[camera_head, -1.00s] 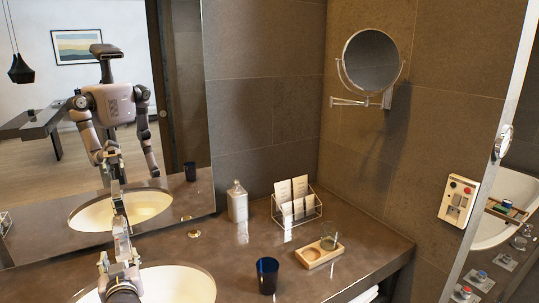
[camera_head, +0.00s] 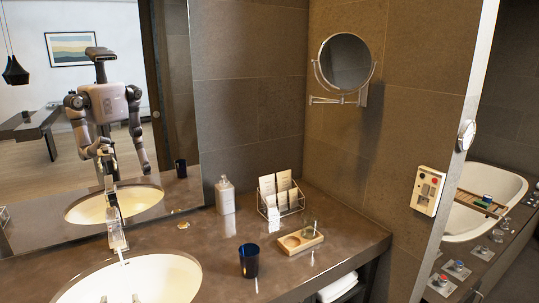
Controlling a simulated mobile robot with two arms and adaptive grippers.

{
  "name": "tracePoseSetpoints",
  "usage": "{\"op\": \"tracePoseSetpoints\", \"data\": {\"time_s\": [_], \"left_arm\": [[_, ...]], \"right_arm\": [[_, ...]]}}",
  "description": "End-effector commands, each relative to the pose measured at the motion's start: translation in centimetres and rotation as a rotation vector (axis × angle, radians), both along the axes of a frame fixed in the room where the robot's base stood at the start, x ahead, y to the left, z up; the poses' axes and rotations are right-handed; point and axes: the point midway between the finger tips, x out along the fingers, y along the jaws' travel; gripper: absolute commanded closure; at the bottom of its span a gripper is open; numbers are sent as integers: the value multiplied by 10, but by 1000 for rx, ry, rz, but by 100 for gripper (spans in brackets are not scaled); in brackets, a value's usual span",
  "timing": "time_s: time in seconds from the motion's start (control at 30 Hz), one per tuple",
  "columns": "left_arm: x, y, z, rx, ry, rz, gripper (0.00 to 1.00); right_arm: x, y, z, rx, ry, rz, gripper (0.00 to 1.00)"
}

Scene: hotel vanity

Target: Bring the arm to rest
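Only the tips of my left gripper (camera_head: 120,299) show, at the bottom edge over the front of the basin. The two tips stand apart with nothing visible between them; the rest of the gripper and its arm are out of frame. The metal tap (camera_head: 118,239) stands behind the basin, apart from the fingertips. My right gripper is not in direct view.
The white basin (camera_head: 165,275) is at lower left. A dark blue cup (camera_head: 249,261), a wooden tray (camera_head: 290,243) with a glass, a wire card rack (camera_head: 291,209) and a bottle (camera_head: 225,194) stand on the brown counter (camera_head: 330,232). The front counter between cup and right edge is clear.

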Motion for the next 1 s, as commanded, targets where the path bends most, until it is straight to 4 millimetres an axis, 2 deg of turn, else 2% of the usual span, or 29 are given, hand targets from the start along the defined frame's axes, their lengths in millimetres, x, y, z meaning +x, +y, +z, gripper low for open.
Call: {"op": "tracePoseSetpoints", "data": {"time_s": [0.17,0.27,0.4,0.53,0.7,0.87,1.0], "left_arm": [[-49,-25,-42,-30,173,-71,53],[-87,-46,-68,-55,300,-133,53],[-149,-79,-99,-93,490,-248,53],[-197,-104,-114,-124,626,-341,53],[-249,-129,-123,-157,764,-449,53],[-294,-149,-125,-187,876,-547,53],[-288,-151,-154,-189,894,-551,53]], "right_arm": [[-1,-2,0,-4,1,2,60],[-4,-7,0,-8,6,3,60],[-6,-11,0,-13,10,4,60],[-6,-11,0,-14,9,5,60],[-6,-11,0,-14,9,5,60],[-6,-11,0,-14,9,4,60],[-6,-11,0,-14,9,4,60]]}}
